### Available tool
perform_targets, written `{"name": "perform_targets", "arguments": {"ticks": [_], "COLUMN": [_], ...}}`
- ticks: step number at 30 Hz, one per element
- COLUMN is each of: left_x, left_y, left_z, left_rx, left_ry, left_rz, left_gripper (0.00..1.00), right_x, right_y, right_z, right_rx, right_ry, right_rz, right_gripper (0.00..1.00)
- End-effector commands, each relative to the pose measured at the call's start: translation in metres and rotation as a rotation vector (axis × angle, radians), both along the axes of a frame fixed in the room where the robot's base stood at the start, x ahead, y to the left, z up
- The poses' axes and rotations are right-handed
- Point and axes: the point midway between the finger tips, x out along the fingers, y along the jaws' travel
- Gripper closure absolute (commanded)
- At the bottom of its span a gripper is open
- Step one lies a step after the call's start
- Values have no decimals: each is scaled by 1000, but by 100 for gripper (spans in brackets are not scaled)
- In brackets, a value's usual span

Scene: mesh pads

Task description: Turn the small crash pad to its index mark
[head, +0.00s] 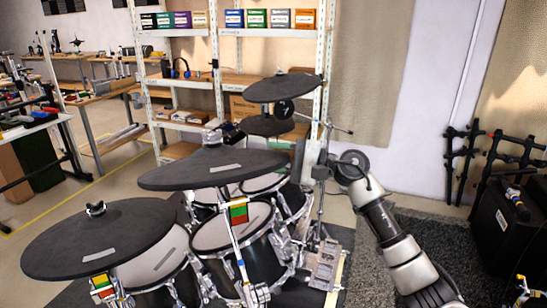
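Several dark round cymbal pads stand over a drum kit. The smaller upper pad (284,87) is at the back, tilted, and a lower dark pad (265,125) sits below it. Which one is the small crash pad I cannot tell for certain. A wide pad (185,176) in the middle and another pad (65,240) at front left each carry a pale strip. No index mark is clear on the upper pad. My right gripper (328,166) is right of and below the upper pad, beside the stand hardware; its fingers are too small to read. My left gripper is out of view.
Mesh drums (235,228) and chrome stands crowd the space below the pads. A shelf rack (217,60) stands close behind. A black amplifier (500,235) and dark stands (462,160) are at right. Grey carpet (430,228) there is partly clear.

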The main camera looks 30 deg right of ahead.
Motion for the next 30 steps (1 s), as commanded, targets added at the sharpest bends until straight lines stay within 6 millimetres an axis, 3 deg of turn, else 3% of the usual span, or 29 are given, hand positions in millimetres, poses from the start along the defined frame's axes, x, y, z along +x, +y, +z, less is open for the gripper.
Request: {"name": "perform_targets", "arguments": {"ticks": [11, 24, 30], "left_x": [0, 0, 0], "left_y": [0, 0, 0], "left_z": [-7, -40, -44], "left_rx": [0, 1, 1], "left_ry": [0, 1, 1], "left_rz": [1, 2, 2], "left_gripper": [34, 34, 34], "right_x": [-7, -64, -76], "right_y": [-9, -67, -78], "right_z": [-4, -8, -6], "right_rx": [-5, -5, -4], "right_ry": [-1, -2, -3], "right_rz": [-7, -6, -4], "right_gripper": [59, 59, 59]}}
